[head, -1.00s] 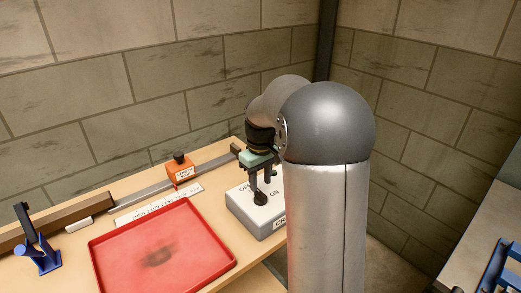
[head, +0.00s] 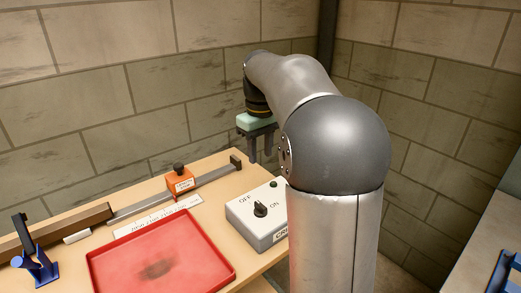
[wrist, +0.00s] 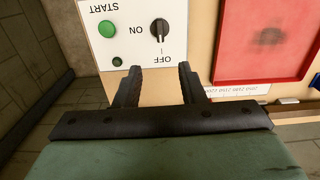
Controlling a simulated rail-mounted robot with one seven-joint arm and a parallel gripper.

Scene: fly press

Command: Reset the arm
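My gripper (head: 261,148) hangs in the air above and behind the white control box (head: 240,208), apart from it. In the wrist view its two fingers (wrist: 161,82) are spread with nothing between them, so it is open and empty. The box carries a black rotary knob (head: 260,209) between the OFF and ON labels. In the wrist view the knob (wrist: 159,32) stands lengthwise, with a short mark between it and OFF. A green START button (wrist: 107,29) and a small dark green lamp (wrist: 117,62) also show there.
A red tray (head: 205,262) lies on the wooden bench left of the box. Behind it are an orange block (head: 180,182) on a metal rail and a white ruler strip (head: 158,218). A blue stand (head: 40,266) is at far left. Block walls rise behind.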

